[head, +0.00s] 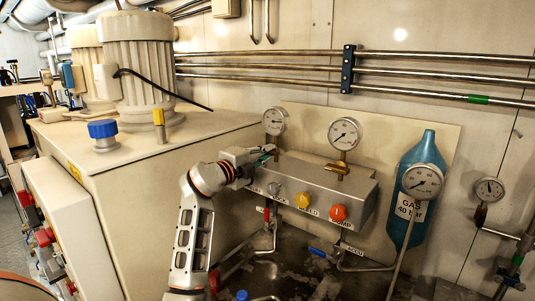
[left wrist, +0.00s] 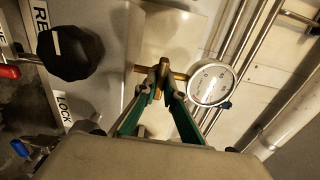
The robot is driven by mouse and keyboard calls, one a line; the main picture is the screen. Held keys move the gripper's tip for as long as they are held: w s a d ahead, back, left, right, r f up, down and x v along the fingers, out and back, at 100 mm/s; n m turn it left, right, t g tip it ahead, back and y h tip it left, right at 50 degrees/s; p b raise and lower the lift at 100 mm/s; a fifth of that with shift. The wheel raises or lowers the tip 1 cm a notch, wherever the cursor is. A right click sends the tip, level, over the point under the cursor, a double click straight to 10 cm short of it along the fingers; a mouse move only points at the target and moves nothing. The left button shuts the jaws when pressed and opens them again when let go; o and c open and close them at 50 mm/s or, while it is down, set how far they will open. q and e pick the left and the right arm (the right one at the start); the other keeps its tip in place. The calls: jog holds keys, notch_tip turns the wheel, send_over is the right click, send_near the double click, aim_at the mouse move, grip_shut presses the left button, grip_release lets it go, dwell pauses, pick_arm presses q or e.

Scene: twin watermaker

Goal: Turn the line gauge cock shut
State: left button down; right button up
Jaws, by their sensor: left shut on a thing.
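My left gripper (head: 266,154) is at the left end of the grey valve block (head: 318,181), just below the left small dial gauge (head: 274,121). In the left wrist view, its green-sided fingers (left wrist: 161,88) are closed on a small brass cock (left wrist: 174,74) beside the white-faced gauge (left wrist: 212,85). A brass stem joins cock and gauge. In the head view the gripper hides most of this cock. The cock's exact handle angle is hard to tell. My right gripper is not in view.
A second gauge (head: 344,133) with its own brass cock (head: 338,170) stands on the block to the right. Yellow (head: 303,200) and orange-red (head: 338,212) knobs are on its front. A black knob (left wrist: 70,52) lies near the fingers. A blue gas bottle (head: 408,170) stands further right.

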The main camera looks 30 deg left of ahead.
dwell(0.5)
pick_arm(q)
jog(key=c, duration=2.2)
grip_release()
jog(key=shift+o, duration=0.3)
jog(key=s+a, duration=0.1)
jog(key=s, duration=1.1)
jog(key=shift+a, duration=0.35)
